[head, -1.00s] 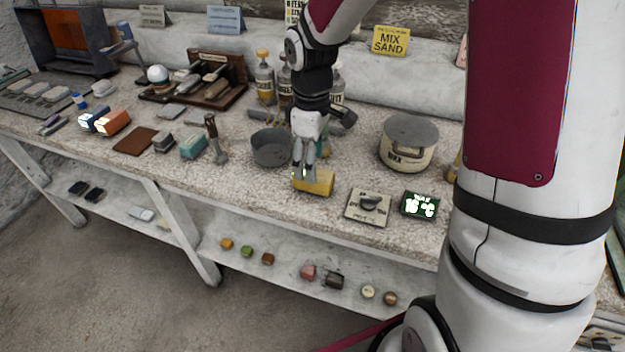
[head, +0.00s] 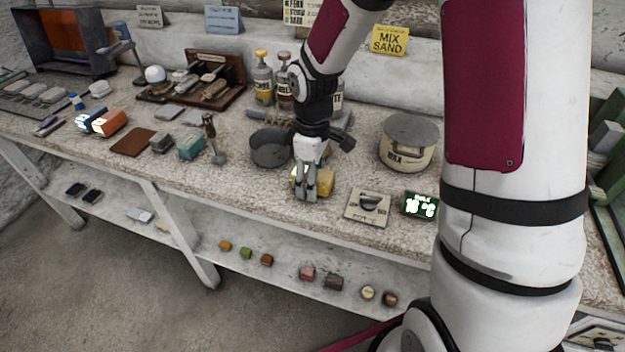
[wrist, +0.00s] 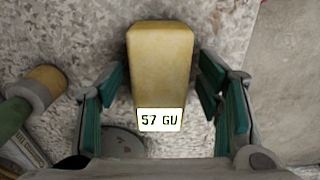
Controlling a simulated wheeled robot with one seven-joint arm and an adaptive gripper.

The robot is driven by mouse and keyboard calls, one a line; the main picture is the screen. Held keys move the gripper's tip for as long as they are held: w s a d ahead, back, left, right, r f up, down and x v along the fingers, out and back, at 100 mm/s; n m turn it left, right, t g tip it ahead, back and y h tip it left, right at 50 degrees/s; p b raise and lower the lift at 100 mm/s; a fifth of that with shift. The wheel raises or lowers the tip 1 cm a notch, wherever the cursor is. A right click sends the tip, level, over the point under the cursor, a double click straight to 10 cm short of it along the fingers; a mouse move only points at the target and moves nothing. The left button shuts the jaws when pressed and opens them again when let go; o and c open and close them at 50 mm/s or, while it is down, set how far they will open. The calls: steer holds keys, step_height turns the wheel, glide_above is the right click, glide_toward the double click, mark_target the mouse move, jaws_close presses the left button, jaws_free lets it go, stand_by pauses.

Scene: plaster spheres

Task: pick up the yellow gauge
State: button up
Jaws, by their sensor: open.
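The yellow gauge is a yellow block (head: 326,183) on the worktop near its front edge, partly hidden by my fingers in the head view. In the wrist view the gauge (wrist: 160,55) lies lengthwise up the picture, and its white display reads 57 GU. My gripper (head: 306,193) is low at the gauge, with its fingers in front of it in the head view. In the wrist view my gripper (wrist: 162,90) is open, with one teal-padded finger on each side of the gauge. A gap shows on the right; contact on the left is unclear.
A dark grey bowl (head: 270,149) stands close on the left. Bottles (head: 263,80) stand at the back.

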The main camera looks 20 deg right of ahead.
steer(key=shift+f, duration=0.25)
stand_by(0.3)
jaws_close()
steer(key=shift+r, duration=0.6)
step_height(320, 180, up, 3)
steer(key=shift+s+r, duration=0.1)
steer(key=s+r+p, duration=0.1)
steer(key=s+p, duration=0.2)
steer(key=s, duration=1.3)
steer(key=shift+w, duration=0.1)
